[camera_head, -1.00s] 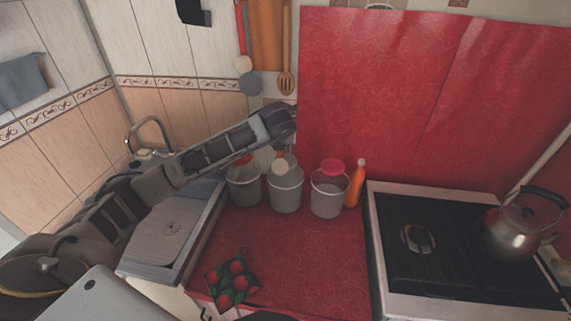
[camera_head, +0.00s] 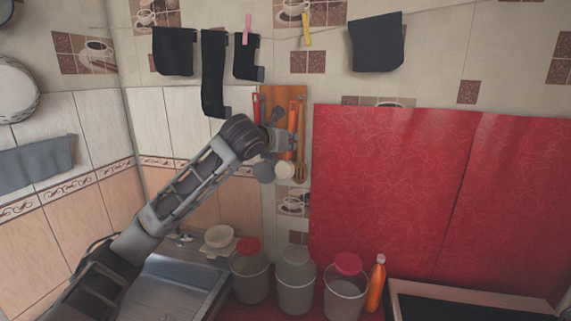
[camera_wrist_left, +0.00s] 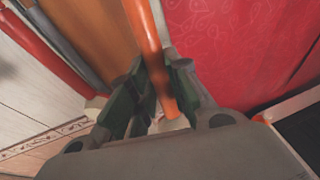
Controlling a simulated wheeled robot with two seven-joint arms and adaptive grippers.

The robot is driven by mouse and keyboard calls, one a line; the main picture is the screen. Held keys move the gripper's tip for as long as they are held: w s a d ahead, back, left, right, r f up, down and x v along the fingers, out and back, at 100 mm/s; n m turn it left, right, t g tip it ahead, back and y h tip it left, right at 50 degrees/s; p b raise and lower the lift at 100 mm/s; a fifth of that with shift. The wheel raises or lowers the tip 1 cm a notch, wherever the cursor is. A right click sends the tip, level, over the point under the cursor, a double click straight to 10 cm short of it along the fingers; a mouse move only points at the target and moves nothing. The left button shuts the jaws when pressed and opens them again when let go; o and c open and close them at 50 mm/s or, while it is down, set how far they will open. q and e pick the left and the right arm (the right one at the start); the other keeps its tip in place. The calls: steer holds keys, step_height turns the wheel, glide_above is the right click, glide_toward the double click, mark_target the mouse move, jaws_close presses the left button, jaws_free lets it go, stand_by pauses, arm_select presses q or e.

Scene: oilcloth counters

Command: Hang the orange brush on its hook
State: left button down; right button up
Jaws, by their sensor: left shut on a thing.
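The orange brush (camera_wrist_left: 143,30) is held upright by its handle in my left gripper (camera_wrist_left: 158,88). In the head view, my left gripper (camera_head: 288,141) is shut on the handle in front of the wooden utensil board (camera_head: 270,96). The white brush head (camera_head: 285,170) hangs below the fingers, and the orange handle rises above them. The hook cannot be made out. I cannot tell whether the brush touches the board. My right gripper is not in view.
A red-handled utensil (camera_head: 256,108) and a wooden slotted spoon (camera_head: 301,172) hang close to the gripper. Dark cloths (camera_head: 214,75) hang above on a line. The red wall covering (camera_head: 390,190) is clear.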

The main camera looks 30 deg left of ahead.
arm_select(q)
steer(key=shift+w+d+r+t, duration=0.15)
steer(key=shift+r+t, duration=0.15)
steer(key=shift+r, duration=0.2)
steer(key=shift+d+r+m+t+h, duration=0.2)
steer(key=shift+r+m+t+h, duration=0.15)
steer(key=shift+h, duration=0.15)
steer(key=shift+s+d+r+t, duration=0.2)
steer(key=shift+s+r+t, duration=0.15)
steer(key=shift+t, duration=0.2)
steer(key=shift+w+t, duration=0.1)
steer(key=shift+t, duration=0.2)
steer(key=shift+w, duration=0.1)
steer(key=shift+w+a, duration=0.15)
steer(key=shift+w, duration=0.05)
